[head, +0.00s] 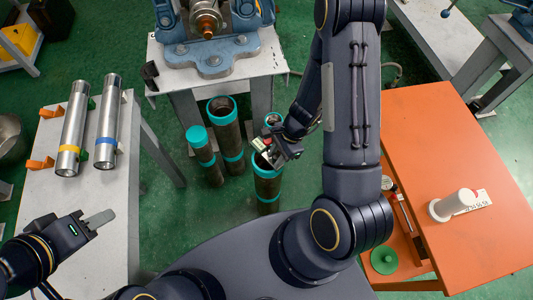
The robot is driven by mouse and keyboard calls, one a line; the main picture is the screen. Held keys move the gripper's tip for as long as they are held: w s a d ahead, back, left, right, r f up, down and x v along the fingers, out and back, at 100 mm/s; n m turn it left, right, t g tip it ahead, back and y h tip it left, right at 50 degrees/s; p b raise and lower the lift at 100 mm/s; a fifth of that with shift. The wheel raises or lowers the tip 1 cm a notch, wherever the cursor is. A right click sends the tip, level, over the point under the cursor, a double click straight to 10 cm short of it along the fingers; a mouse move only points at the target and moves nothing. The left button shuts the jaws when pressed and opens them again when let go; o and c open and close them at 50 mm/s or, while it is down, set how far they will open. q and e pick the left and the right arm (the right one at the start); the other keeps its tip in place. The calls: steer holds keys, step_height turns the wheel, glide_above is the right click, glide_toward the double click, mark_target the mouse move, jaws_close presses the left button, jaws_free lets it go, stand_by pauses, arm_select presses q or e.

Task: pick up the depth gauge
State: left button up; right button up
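I cannot clearly identify the depth gauge. A white round-based piece (452,205) lies beside a small marked label on the orange table. My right gripper (264,152) hangs over the upright pipes in the middle, away from the orange table. A small pale bit shows at its fingertips; whether it is a held thing or part of the gripper is unclear. My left gripper (100,219) is at the lower left, over the front of the white bench; its fingers are seen edge-on and their opening is unclear.
Two silver pipes with a yellow and a blue band (72,130) lie on the white bench (95,200). Dark teal-ended pipes (226,130) stand on the green floor below a blue vise (212,55).

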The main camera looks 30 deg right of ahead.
jaws_close()
steer(key=shift+r, duration=0.1)
stand_by(0.3)
